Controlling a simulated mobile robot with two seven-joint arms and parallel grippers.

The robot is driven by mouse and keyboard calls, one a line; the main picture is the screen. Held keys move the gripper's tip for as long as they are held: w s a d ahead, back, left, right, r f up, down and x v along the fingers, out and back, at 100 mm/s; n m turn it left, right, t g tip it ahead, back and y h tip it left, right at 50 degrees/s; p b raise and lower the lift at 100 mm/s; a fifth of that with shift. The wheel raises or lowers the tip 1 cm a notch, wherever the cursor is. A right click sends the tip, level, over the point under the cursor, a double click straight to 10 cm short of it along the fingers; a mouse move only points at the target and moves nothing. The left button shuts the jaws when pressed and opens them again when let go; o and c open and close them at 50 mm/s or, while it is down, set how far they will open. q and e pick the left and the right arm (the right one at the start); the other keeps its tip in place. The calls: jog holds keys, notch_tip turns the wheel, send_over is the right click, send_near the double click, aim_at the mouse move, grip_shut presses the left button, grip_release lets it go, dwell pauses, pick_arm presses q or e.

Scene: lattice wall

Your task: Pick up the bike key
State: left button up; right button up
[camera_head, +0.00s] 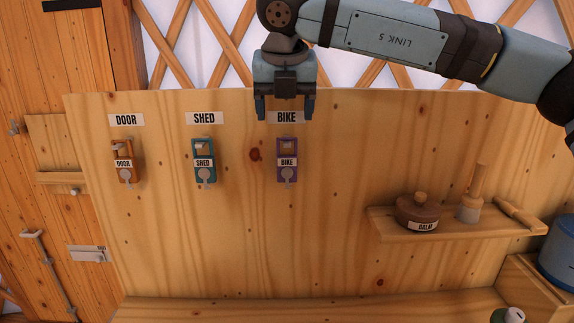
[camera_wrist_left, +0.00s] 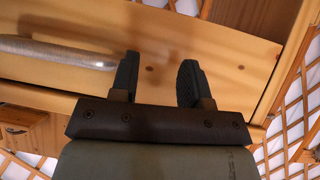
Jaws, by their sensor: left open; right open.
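The bike key has a purple tag labelled BIKE (camera_head: 287,160) and hangs on the wooden board under the BIKE sign (camera_head: 286,117). My right gripper (camera_head: 285,112) is open and empty just above the tag, with its fingertips in front of the sign on either side of its lettering. The tag is below the fingers and apart from them. My left gripper (camera_wrist_left: 158,82) shows only in the left wrist view, open with nothing between its fingers. A wooden surface and a pale rod-like object are beyond it.
An orange DOOR tag (camera_head: 124,162) and a teal SHED tag (camera_head: 204,162) hang to the left. A small shelf (camera_head: 455,231) at right holds a brown BALM jar (camera_head: 418,211) and a wooden-handled tool (camera_head: 472,194). The board around the bike tag is clear.

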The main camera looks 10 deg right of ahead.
aim_at(287, 139)
jog(key=p+x, duration=0.1)
jog(key=x, duration=0.7)
jog(key=shift+s+d+f, duration=0.1)
jog(key=shift+s+d, duration=0.05)
jog(key=shift+d, duration=0.05)
jog(key=c, duration=1)
